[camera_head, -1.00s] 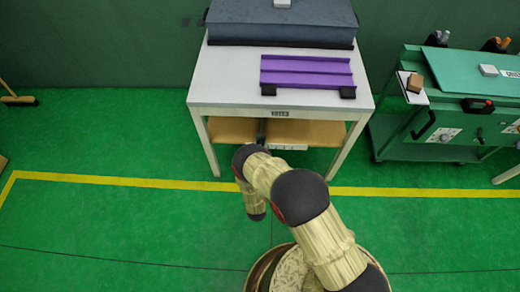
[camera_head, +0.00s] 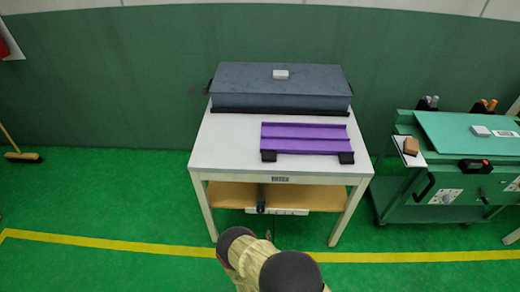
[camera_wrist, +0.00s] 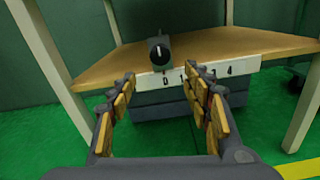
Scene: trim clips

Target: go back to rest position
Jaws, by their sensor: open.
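My gripper (camera_wrist: 163,110) shows in the wrist view with its two fingers spread apart and nothing between them. It faces the table's wooden lower shelf (camera_wrist: 100,70), which carries a white numbered strip (camera_wrist: 190,72) and a dark knob (camera_wrist: 158,48). In the head view only the upper part of my arm shows at the bottom, in front of the table, and my gripper is out of sight.
A white table (camera_head: 225,150) holds a purple rail tray (camera_head: 305,138) and a grey padded box (camera_head: 280,90) with a small white block (camera_head: 280,74). A green cart (camera_head: 440,185) stands at right. The green floor (camera_head: 110,190) at left is mostly clear.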

